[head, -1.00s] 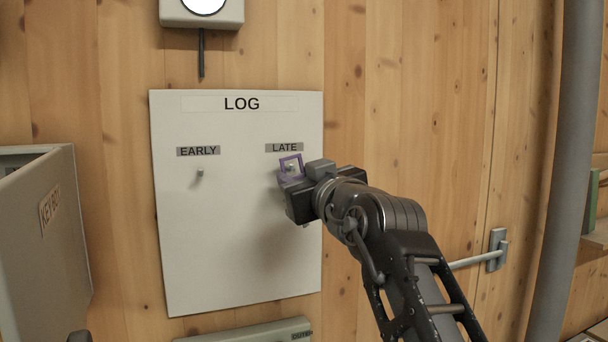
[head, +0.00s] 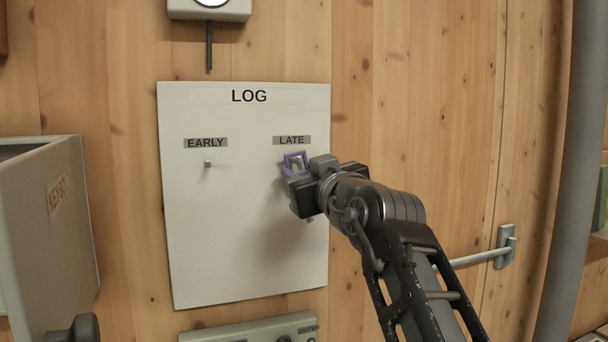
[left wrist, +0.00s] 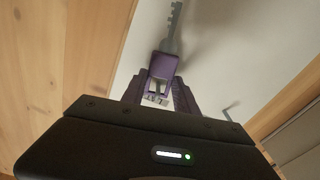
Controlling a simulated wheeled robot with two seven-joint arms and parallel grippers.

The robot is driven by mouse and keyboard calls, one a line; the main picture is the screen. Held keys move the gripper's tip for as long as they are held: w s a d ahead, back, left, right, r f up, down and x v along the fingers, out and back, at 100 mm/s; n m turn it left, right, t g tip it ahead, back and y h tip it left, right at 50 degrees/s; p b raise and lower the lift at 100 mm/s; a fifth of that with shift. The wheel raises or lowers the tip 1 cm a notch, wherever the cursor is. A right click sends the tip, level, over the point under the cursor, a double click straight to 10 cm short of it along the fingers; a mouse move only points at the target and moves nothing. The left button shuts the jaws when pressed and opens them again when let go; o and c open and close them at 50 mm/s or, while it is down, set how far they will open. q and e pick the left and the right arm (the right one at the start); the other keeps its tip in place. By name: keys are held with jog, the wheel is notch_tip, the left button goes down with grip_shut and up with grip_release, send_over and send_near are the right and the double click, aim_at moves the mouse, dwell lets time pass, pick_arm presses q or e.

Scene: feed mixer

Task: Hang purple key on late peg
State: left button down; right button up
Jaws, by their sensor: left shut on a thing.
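The purple key (head: 295,162) is held by its purple bow in my left gripper (head: 299,173), which is shut on it. In the head view the bow's square opening is just below the LATE label (head: 292,140), in front of the white LOG board (head: 240,240). A small grey bit shows inside the opening where the late peg is; I cannot tell whether the bow is around the peg or only in front of it. In the left wrist view the key's purple part (left wrist: 163,66) and grey toothed shaft (left wrist: 173,28) extend away from the gripper.
The early peg (head: 207,164) is bare, to the left under its EARLY label (head: 206,143). An open grey key box (head: 45,235) stands at the left. A grey box (head: 250,332) is below the board. A horizontal handle bar (head: 478,258) is at the right.

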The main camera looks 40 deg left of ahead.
pick_arm(q)
jog(key=c, duration=0.9)
grip_release()
jog(key=shift+o, duration=0.2)
jog(key=shift+d, duration=0.1)
jog(key=shift+s+d+f, duration=0.1)
jog(key=shift+s+d, duration=0.1)
jog(key=shift+d, duration=0.05)
jog(key=b+v, duration=0.3)
jog(key=v, duration=0.4)
